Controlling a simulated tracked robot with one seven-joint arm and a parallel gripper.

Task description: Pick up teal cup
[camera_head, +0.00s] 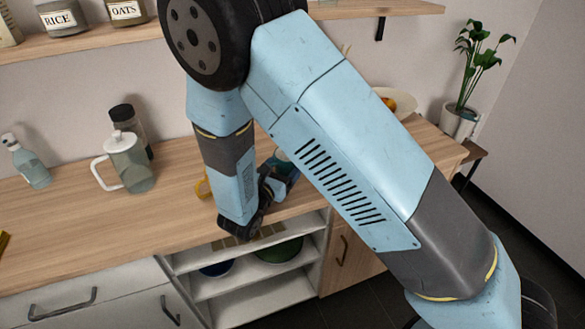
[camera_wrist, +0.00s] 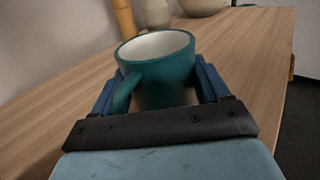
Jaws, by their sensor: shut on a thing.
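The teal cup (camera_wrist: 162,68) has a white inside and stands upright in the wrist view, its handle toward the lower left. My gripper (camera_wrist: 160,85) has one blue finger on each side of the cup and is shut on it. I cannot tell whether the cup's base touches the counter. In the head view my arm hides most of the gripper (camera_head: 278,178) and nearly all of the cup, near the counter's front edge.
The wooden counter (camera_head: 80,235) carries a clear pitcher (camera_head: 130,165), a dark-lidded jar (camera_head: 124,115) and a spray bottle (camera_head: 28,165) at left. A potted plant (camera_head: 460,120) stands at right. Shelves with bowls (camera_head: 278,250) are below. A wall shelf (camera_head: 95,40) holds jars above.

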